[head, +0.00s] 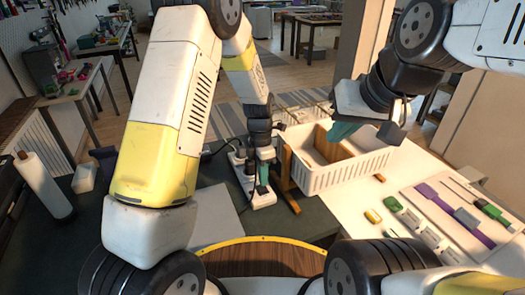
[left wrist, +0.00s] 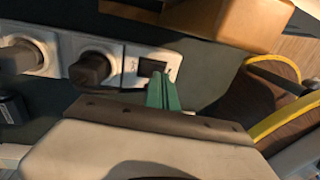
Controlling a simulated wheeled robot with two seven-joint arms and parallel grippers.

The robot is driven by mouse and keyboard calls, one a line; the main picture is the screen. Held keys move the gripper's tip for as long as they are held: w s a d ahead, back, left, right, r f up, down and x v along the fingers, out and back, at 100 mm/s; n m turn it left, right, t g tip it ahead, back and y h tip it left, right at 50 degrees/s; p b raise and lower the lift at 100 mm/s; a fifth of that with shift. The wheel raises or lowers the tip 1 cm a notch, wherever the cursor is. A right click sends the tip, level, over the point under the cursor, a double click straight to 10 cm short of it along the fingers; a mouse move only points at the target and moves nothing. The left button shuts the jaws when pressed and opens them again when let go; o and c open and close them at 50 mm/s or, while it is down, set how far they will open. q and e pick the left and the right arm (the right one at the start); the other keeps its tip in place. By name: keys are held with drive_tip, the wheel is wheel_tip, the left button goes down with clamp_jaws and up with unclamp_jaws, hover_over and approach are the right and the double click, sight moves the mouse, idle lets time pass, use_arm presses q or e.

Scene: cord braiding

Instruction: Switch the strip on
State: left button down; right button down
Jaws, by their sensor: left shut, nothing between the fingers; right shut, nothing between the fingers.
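The white power strip (head: 264,201) lies on the dark green work surface in the middle of the head view. In the left wrist view the strip (left wrist: 112,54) carries dark plugs (left wrist: 92,68) in its sockets and a small dark switch (left wrist: 151,67) near its right end. My left gripper (head: 263,183) points down over the switch end, shut and empty. Its green fingertips (left wrist: 158,80) are right at the switch's lower edge; I cannot tell whether they touch. No light shows on the switch. My right gripper (head: 343,131) is shut and empty, above the white basket.
The white basket (head: 345,174) stands right of the strip, with a wooden piece (head: 287,168) beside it. Tools and a purple strip (head: 452,212) lie on the white table at right. A white roll (head: 43,184) stands at far left. A yellow-edged round wooden piece (head: 262,258) is in front.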

sight(262, 188)
use_arm(q)
drive_tip(key=shift+s+d+f, duration=0.1)
drive_tip(key=shift+s+f, duration=0.05)
drive_tip(key=shift+f, duration=1.1)
drive_tip(key=shift+s+f, duration=0.1)
drive_tip(key=shift+f, duration=0.05)
drive_tip(key=shift+w+a+r, duration=0.1)
drive_tip(key=shift+w+a, duration=0.05)
drive_tip(key=shift+w, duration=0.25)
drive_tip(key=shift+w+a+r, duration=0.1)
drive_tip(key=shift+w+a, duration=0.05)
drive_tip(key=shift+w, duration=0.25)
